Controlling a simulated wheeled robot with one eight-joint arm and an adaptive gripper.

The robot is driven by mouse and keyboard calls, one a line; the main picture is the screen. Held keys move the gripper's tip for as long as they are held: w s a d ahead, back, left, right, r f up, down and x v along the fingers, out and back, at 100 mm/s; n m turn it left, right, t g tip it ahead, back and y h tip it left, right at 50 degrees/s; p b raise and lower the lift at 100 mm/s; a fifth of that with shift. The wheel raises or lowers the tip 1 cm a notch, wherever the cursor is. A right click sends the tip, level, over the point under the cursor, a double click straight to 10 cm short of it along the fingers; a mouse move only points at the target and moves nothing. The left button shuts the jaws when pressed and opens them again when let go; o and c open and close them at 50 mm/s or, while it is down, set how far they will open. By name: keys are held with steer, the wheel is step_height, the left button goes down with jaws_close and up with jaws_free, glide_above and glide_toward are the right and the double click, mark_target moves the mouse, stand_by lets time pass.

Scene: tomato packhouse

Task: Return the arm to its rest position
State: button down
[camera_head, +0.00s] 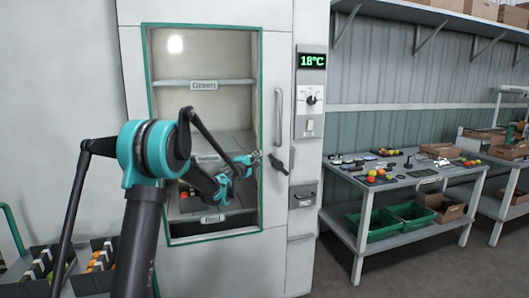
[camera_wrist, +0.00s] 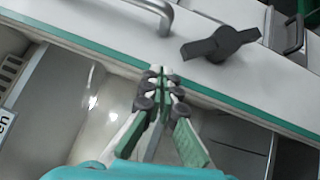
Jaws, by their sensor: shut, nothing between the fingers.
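My arm rises in the middle left of the head view, with its teal joint in front of the cabinet. My gripper (camera_head: 255,157) is in front of the cabinet's glass door (camera_head: 205,60), near its right edge. In the wrist view my gripper (camera_wrist: 160,72) is shut and empty, its green-padded fingers together. The fingertips appear over the door's teal edge; I cannot tell whether they touch it. A dark latch handle (camera_wrist: 220,44) lies to the right of the fingertips, and a curved metal handle (camera_wrist: 150,8) lies above them.
The cabinet (camera_head: 278,225) has a display reading 18°C (camera_head: 312,61). A work table (camera_head: 400,180) with tomatoes and small items stands to the right, with green crates (camera_head: 375,228) on its lower shelf. Trays of produce (camera_head: 95,275) sit at the lower left. Floor between is clear.

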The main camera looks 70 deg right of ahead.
steer(key=a, duration=0.3)
steer(key=shift+w+a+f, duration=0.25)
steer(key=shift+w+f, duration=0.05)
steer(key=shift+w, duration=0.1)
